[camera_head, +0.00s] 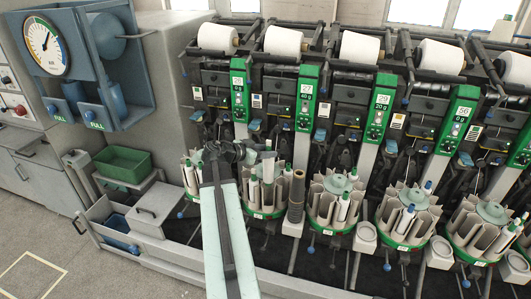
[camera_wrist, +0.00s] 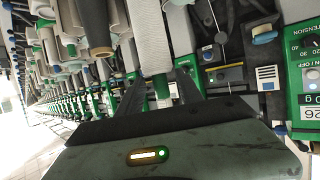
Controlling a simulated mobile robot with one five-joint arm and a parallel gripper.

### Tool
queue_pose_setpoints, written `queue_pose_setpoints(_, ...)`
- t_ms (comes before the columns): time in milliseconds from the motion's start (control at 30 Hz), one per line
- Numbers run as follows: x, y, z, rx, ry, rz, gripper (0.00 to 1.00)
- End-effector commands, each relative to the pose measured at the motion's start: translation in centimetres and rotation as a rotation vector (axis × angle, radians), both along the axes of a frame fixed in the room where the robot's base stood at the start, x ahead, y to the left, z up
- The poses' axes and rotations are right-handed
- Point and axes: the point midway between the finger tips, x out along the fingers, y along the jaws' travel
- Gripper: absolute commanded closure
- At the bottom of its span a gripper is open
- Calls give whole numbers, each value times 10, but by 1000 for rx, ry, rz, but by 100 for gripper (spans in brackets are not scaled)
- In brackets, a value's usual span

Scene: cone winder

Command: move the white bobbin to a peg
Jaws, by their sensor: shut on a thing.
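My gripper (camera_head: 262,153) is at the end of the pale arm, in front of the left part of the winder. It is shut on the white bobbin (camera_head: 268,168), which looks upright over the second round magazine (camera_head: 263,213) from the left. In the wrist view the two dark fingers (camera_wrist: 160,84) close on the bobbin (camera_wrist: 152,40), a pale tube with a green band near the fingers. Whether its lower end touches the magazine cannot be told. Other white and green bobbins stand in that magazine, partly hidden by my arm. I cannot pick out a peg clearly.
A row of round magazines, such as one in the middle (camera_head: 337,205), runs to the right. A dark brown tube (camera_head: 297,190) stands right of the gripper. Green panels (camera_head: 305,98) and white cones (camera_head: 283,41) rise behind. A green bin (camera_head: 123,163) is at left.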

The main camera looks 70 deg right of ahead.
Motion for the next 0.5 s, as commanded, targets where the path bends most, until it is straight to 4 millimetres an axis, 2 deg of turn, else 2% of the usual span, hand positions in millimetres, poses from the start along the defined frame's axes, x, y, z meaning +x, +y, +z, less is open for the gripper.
queue_pose_setpoints(33,0,0,15,0,0,0,89)
queue_pose_setpoints(133,0,0,23,0,0,0,89)
queue_pose_setpoints(367,0,0,27,0,0,0,89)
queue_pose_setpoints(500,0,0,49,0,0,0,89)
